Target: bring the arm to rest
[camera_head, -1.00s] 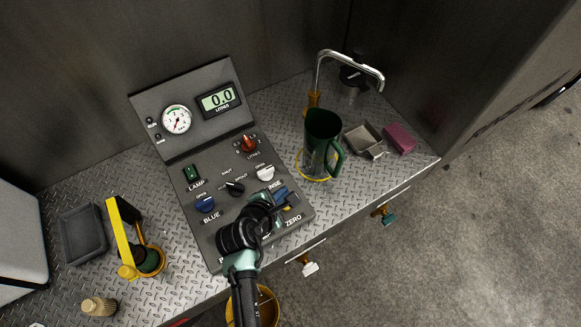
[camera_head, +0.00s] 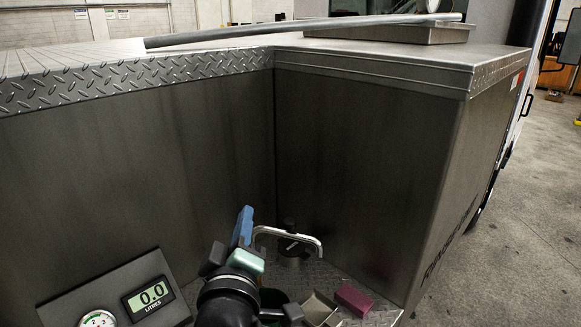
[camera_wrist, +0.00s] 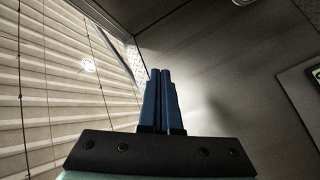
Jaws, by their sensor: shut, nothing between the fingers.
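My gripper (camera_head: 243,226) is raised in front of the dark metal back wall in the head view, at the lower middle, with its blue fingers pointing up. In the wrist view my gripper (camera_wrist: 161,72) shows two blue fingers lying close together with nothing between them. It is apart from the panel, the tap and the other items. My wrist hides part of the worktop behind it.
The display panel (camera_head: 151,298) reads 0.0 at lower left. A curved tap (camera_head: 300,238), a grey tray (camera_head: 318,308) and a magenta block (camera_head: 353,300) stand right of my gripper. A dark green rim (camera_head: 272,297) shows beside my wrist. The wall's ledge (camera_head: 375,72) runs above.

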